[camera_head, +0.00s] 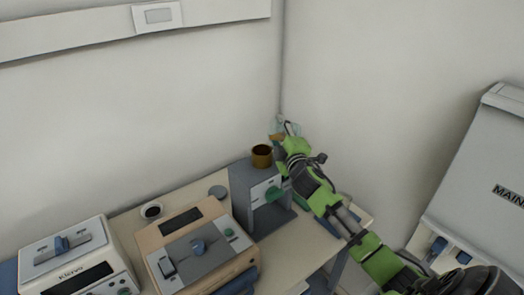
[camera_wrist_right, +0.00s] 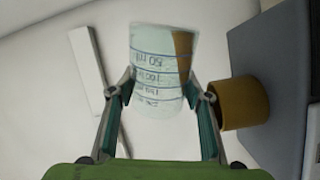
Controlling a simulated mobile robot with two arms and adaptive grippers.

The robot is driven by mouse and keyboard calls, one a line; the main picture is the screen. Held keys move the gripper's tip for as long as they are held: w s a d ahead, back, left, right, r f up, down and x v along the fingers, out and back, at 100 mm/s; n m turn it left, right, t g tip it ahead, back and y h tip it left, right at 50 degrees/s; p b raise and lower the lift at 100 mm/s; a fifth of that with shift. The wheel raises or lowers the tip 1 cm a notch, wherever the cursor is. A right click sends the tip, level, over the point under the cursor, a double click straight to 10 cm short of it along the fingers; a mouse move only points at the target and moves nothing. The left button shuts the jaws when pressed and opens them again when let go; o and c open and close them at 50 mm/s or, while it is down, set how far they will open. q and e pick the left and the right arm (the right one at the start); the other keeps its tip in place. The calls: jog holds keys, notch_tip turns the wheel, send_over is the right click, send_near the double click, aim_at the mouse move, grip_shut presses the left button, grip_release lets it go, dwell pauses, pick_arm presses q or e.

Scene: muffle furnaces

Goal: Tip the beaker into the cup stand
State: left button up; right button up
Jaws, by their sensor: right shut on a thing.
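The beaker (camera_wrist_right: 155,75) is clear with printed volume marks and is gripped between the two fingers of my right gripper (camera_wrist_right: 160,92). Brown contents lie along its right side in the wrist view, toward the cup side, so it looks strongly tilted. In the head view the beaker (camera_head: 294,127) is partly hidden behind my right gripper (camera_head: 284,138). A brown cup (camera_head: 262,160) stands on top of the grey stand (camera_head: 242,190). The cup also shows in the wrist view (camera_wrist_right: 240,103), to the right of and apart from the beaker. My left gripper is out of view.
Walls meet close behind the beaker. A grey cabinet (camera_head: 478,190) stands at right.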

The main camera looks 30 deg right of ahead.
jog(key=shift+a+f+n, duration=0.15)
jog(key=shift+n, duration=0.25)
jog(key=shift+w+a+f+n, duration=0.1)
jog(key=shift+f+n, duration=0.05)
jog(key=shift+n, duration=0.15)
jog(key=shift+a+f+n, duration=0.1)
jog(key=shift+a+n, duration=0.1)
jog(key=shift+n, duration=0.4)
dwell(0.7)
jog(key=shift+w+a+n, duration=0.1)
jog(key=shift+a+n, duration=0.05)
jog(key=shift+n, duration=0.25)
